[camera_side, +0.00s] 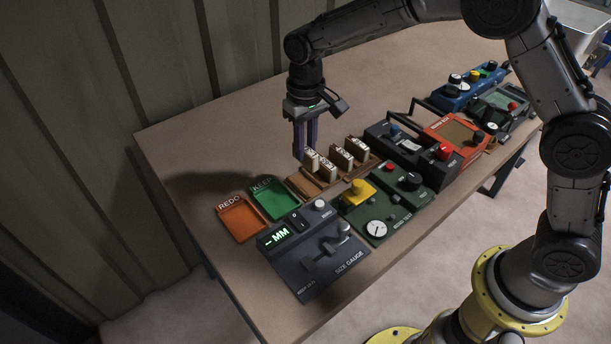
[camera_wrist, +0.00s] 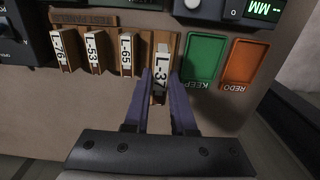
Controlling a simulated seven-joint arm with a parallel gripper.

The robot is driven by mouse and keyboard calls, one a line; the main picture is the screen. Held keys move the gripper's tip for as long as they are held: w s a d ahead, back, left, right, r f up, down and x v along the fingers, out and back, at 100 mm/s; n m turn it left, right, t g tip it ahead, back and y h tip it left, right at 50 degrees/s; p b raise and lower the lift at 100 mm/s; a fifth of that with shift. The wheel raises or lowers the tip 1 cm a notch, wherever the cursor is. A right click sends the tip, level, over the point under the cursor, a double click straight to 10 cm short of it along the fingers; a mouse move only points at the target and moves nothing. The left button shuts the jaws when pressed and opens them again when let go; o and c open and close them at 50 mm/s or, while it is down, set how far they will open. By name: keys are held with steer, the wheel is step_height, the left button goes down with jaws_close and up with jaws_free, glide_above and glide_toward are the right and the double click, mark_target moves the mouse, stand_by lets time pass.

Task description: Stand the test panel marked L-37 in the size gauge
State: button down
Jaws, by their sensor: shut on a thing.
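My gripper (camera_side: 305,136) is over the wooden rack (camera_side: 306,187) of test panels in the side view. In the wrist view my gripper (camera_wrist: 160,80) has its two purple fingers on either side of the test panel L-37 (camera_wrist: 160,68) and is shut on it. The panel has a white marked face and is at the rack's end nearest the green tray. I cannot tell whether its foot is still in the slot. The panels L-65 (camera_wrist: 127,55), L-53 (camera_wrist: 95,52) and L-76 (camera_wrist: 62,49) stand in the rack. The grey size gauge (camera_side: 312,251) reads "– MM".
The green KEEP tray (camera_side: 291,207) and the orange REDO tray (camera_side: 259,231) lie empty left of the rack. A green bend test box (camera_side: 408,212) is right of the gauge. Other instruments (camera_side: 450,132) fill the table's right. Bare table lies behind the rack.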

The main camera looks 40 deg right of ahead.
mark_target(313, 167)
steer(key=shift+m+g, duration=0.5)
steer(key=shift+m, duration=0.2)
steer(key=s+a, duration=0.1)
steer(key=s, duration=0.2)
steer(key=s+a, duration=0.1)
steer(key=s, duration=0.1)
steer(key=shift+s+a+f, duration=0.15)
steer(key=shift+s+a, duration=0.1)
steer(key=shift+a, duration=0.05)
steer(key=s+a+r+n+g, duration=0.1)
steer(key=s+a+r, duration=0.1)
steer(key=s+a, duration=0.65)
steer(key=shift+s+d+f, duration=0.2)
steer(key=shift+s+f, duration=0.1)
steer(key=shift+f, duration=0.85)
steer(key=shift+s+d+f, duration=0.15)
steer(key=shift+s+f, duration=0.1)
steer(key=shift+f, duration=0.9)
steer(key=shift+s+d+f, duration=0.2)
steer(key=shift+s+f, duration=0.1)
steer(key=shift+f, duration=0.85)
steer(key=shift+f, duration=0.5)
steer(key=c, duration=0.7)
jaws_free()
steer(key=shift+o, duration=0.2)
steer(key=shift+r, duration=0.1)
